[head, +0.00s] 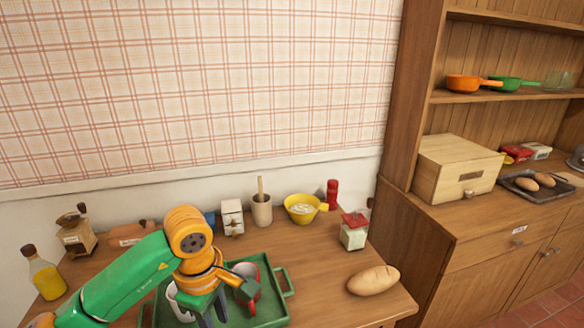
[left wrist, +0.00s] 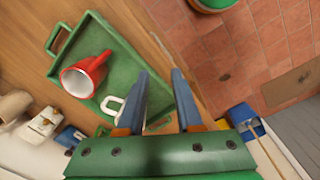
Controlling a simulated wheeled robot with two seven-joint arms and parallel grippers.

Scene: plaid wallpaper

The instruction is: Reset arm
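My left arm comes in from the left in the head view, with its gripper (head: 212,312) pointing down over the green tray (head: 272,312). In the left wrist view the two fingers of the left gripper (left wrist: 158,92) are apart with nothing between them. A red mug with a white inside (left wrist: 78,80) lies tilted on the tray, and a white cup (left wrist: 113,106) is close beside the left finger. The arm partly hides the white cup (head: 178,305) and the red mug (head: 252,296) in the head view. My right gripper is not in view.
A yellow bowl (head: 303,208), a mortar (head: 262,210), a red-lidded jar (head: 354,232) and bread (head: 373,280) stand on the table. An oil bottle (head: 46,276) and a grinder (head: 77,234) are at left. A wooden cabinet (head: 470,235) rises at right. Table between tray and bread is clear.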

